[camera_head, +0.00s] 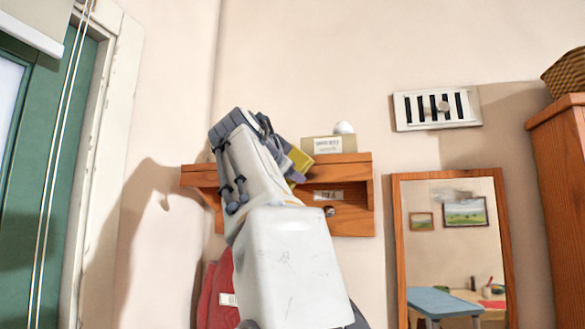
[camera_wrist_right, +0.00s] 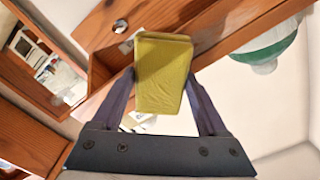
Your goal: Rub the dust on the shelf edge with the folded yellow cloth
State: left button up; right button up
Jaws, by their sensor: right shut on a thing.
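The wooden shelf (camera_head: 345,159) is fixed to the wall, and its plank (camera_wrist_right: 232,36) runs diagonally across the right wrist view. The folded yellow cloth (camera_wrist_right: 162,78) is between the fingers of my right gripper (camera_wrist_right: 160,90), which is shut on it. In the head view a small part of the cloth (camera_head: 299,162) shows at the shelf's front edge, beside my right gripper (camera_head: 284,156). The cloth overlaps the edge in the wrist view; I cannot tell whether they touch. I cannot make out dust. My arm hides the shelf's left middle. My left gripper is out of view.
A labelled box (camera_head: 321,145) and a white rounded thing (camera_head: 344,128) are on the shelf top. A knob (camera_head: 329,211) is below. A framed mirror (camera_head: 398,245) and a wall vent (camera_head: 436,109) are to the right. Red cloth (camera_head: 224,290) hangs below the shelf.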

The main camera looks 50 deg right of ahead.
jog(key=w+a+p, duration=0.3)
jog(key=w+a, duration=0.2)
jog(key=w, duration=0.7)
jog(key=shift+w+p, duration=0.3)
jog(key=shift+w, duration=0.05)
dwell(0.9)
jog(key=shift+a, duration=0.15)
jog(key=shift+b+v, duration=0.95)
jog(key=shift+v, duration=2)
jog(key=shift+a, duration=0.1)
